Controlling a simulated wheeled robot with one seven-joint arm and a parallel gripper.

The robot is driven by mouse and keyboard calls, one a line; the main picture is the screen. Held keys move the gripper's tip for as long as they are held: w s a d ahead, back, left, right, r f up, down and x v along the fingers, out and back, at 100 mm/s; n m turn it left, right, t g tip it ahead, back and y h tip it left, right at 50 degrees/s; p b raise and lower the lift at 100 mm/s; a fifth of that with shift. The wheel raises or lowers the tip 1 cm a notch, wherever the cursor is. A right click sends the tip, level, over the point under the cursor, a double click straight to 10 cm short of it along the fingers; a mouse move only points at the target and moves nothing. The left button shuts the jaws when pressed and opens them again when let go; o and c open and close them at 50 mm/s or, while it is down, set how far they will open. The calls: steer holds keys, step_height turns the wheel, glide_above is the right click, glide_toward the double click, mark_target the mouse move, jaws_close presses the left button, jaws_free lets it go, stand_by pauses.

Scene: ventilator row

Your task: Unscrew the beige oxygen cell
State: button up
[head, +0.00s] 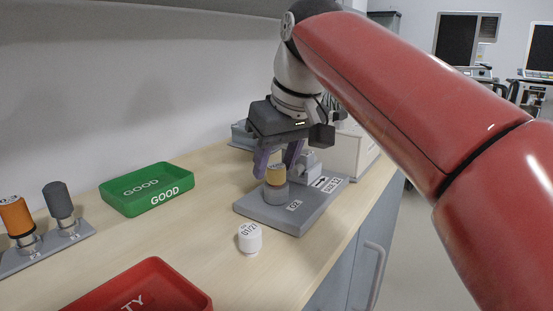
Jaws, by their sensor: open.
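The beige oxygen cell (276,174) stands upright in a grey round socket (275,193) on a grey base plate (309,217) marked O2. My gripper (277,168) is above it, pointing down, with its purple fingers open. One finger is at the left of the cell and the other is at its right and slightly behind. I cannot tell whether either finger touches the cell. The far side of the cell is hidden.
A white cap-like cell (250,238) with a printed date stands on the bench before the plate. A green GOOD tray (121,204) and a red tray (190,289) lie to the left. A stand (50,250) holds an orange and a grey cell. A white box (357,150) is behind.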

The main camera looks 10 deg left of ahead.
steer(key=shift+m, duration=0.8)
steer(key=m+t+h, duration=0.1)
steer(key=m, duration=0.2)
steer(key=shift+m+h, duration=0.3)
steer(key=shift+m, duration=0.1)
steer(key=m+h, duration=0.1)
steer(key=m, duration=0.1)
steer(key=m+h, duration=0.1)
steer(key=m, duration=0.2)
steer(key=shift+t, duration=0.3)
steer(key=shift+c, duration=0.2)
steer(key=c, duration=0.7)
steer(key=n, duration=0.2)
steer(key=n+y, duration=0.1)
steer(key=n, duration=0.1)
steer(key=shift+d+y, duration=0.1)
steer(key=shift+y, duration=0.2)
steer(key=shift+c, duration=0.3)
steer(key=shift+n+y, duration=0.3)
steer(key=shift+n, duration=0.6)
